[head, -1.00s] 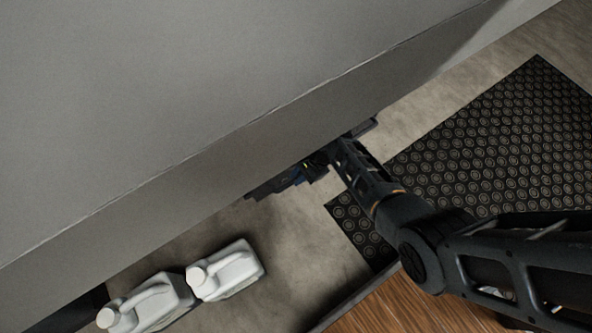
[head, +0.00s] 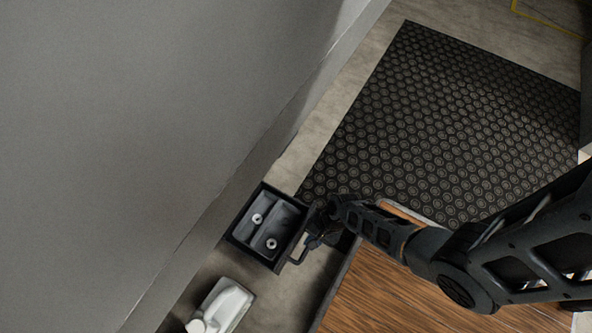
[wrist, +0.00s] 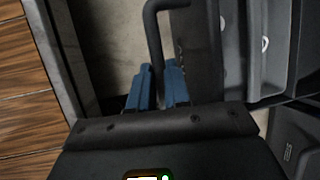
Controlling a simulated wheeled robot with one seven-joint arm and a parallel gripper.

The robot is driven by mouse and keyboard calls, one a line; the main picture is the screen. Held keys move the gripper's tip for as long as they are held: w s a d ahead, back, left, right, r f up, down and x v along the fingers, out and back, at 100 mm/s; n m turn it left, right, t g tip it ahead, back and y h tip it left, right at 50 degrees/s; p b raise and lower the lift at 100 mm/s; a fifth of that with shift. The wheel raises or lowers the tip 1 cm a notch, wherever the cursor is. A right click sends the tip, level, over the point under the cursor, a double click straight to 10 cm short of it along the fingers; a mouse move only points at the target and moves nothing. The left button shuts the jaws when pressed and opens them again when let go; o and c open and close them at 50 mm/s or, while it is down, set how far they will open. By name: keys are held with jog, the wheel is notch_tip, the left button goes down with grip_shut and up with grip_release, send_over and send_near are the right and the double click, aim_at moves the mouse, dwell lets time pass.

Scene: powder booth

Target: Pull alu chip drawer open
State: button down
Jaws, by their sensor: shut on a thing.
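The chip drawer (head: 284,216) is a black open-topped box standing out from the grey cabinet face in the head view. Two small pale ring-shaped pieces (head: 257,218) lie in it. Its dark bar handle (head: 297,258) runs along the front, on the side away from the cabinet. My gripper (head: 312,241) is at this handle. In the wrist view my blue-tipped fingers (wrist: 157,88) are shut on the dark handle (wrist: 154,38), with the drawer to their right. My wrist hides part of the handle in the head view.
The large grey cabinet (head: 150,120) fills the left. A white jug (head: 226,303) stands on the floor below the drawer in the picture. A black studded mat (head: 430,120) lies to the right. A wooden surface (head: 390,290) is at the lower right, close to my arm.

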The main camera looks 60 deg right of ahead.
jog(key=shift+s, duration=1.75)
jog(key=c, duration=1.1)
grip_release()
jog(key=p+v, duration=0.4)
jog(key=v, duration=0.3)
jog(key=shift+r, duration=0.4)
jog(key=shift+s+d, duration=0.1)
jog(key=shift+d, duration=0.05)
